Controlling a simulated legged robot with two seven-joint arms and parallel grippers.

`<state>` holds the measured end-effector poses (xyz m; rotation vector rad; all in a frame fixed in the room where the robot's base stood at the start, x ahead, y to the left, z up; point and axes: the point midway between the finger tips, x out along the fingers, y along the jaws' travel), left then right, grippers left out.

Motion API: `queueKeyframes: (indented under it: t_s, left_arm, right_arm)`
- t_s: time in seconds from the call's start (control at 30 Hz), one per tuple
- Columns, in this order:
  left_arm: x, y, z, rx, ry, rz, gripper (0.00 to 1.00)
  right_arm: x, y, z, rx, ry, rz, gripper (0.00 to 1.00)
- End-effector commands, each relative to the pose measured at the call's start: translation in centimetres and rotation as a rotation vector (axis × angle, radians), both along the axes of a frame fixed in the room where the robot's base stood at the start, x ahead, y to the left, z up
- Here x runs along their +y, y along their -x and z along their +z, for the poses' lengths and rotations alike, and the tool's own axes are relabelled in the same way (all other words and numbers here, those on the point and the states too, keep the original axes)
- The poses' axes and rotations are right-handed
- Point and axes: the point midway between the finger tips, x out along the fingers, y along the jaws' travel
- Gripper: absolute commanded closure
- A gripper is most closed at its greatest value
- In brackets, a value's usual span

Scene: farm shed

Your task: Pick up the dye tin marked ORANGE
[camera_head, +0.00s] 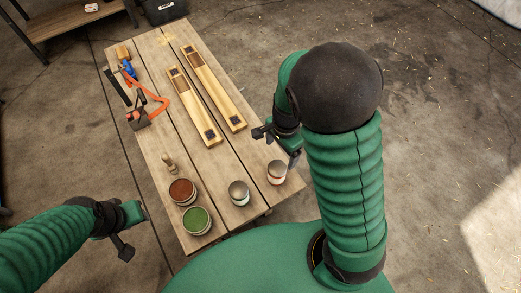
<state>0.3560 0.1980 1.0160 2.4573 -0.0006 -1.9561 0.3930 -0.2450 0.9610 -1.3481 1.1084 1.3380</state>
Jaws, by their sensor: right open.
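Several tins stand near the front end of the wooden table. The rightmost tin (277,173) has a grey top and a pale side with a reddish-orange band. Left of it is another grey-topped tin (239,194). Further left are a tin with a red-brown top (182,192) and one with a green top (197,221). Lettering is too small to read, so I cannot tell which is marked ORANGE. My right gripper (277,146) is open, just behind and above the rightmost tin, with nothing between its fingers. My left gripper (135,231) is open and empty, left of the table.
Two long wooden pieces (213,88) with dark ends lie along the table (217,160). An orange-handled tool (158,103) lies at its left side, and a small wooden peg-like object (169,163) stands behind the red-brown tin. A shelf (70,18) stands at the back left. Concrete floor is clear to the right.

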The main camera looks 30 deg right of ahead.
Motion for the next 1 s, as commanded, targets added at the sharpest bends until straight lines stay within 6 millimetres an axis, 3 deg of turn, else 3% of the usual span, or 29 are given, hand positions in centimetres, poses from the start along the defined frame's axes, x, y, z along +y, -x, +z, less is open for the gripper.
queueKeyframes:
  t_s: [0.17, 0.5, 0.67, 0.9, 1.0]
  left_arm:
    - [0.0, 0.0, -0.8, 0.001, 0.000, 0.000, 0.64]
    - [0.0, 0.0, -2.8, 0.001, 0.000, 0.000, 0.64]
    - [0.0, 0.0, -3.0, 0.000, 0.000, 0.000, 0.64]
    - [0.0, 0.0, -3.5, 0.000, 0.000, 0.000, 0.64]
    - [0.0, 0.0, -3.5, 0.000, 0.000, 0.000, 0.64]
  right_arm:
    - [-0.1, 0.0, -2.5, 0.006, 0.001, -0.014, 0.14]
    - [-0.1, -0.3, -10.8, 0.008, 0.000, -0.012, 0.14]
    - [0.0, -0.3, -12.3, 0.006, 0.000, -0.010, 0.14]
    - [0.4, 0.0, -16.4, 0.006, 0.000, -0.011, 0.14]
    - [0.4, -0.1, -17.0, 0.005, 0.000, -0.010, 0.14]
